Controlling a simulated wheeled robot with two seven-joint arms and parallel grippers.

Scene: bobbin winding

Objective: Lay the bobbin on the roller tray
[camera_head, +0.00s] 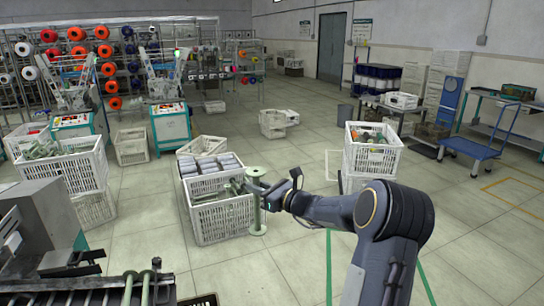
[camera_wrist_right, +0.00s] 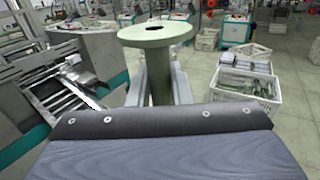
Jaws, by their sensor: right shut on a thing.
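A pale green bobbin (camera_head: 255,190) with flat round flanges stands upright in my right gripper (camera_head: 252,188), which is shut on it. The bobbin's upper flange and barrel (camera_wrist_right: 158,75) show between the two fingers in the right wrist view. In the head view it is in front of the right side of a white crate. The roller tray seems to be the metal piece with dark rollers (camera_head: 110,290) at the bottom left of the head view, cut off by the frame edge. The bobbin is apart from it. My left gripper is not in view.
A white crate (camera_head: 222,222) with grey and green bobbins stands just behind my right gripper. A grey-and-teal machine (camera_head: 40,225) is at the left. Stacked crates (camera_head: 372,160) and a blue cart (camera_head: 475,145) stand at the right. The middle floor is clear.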

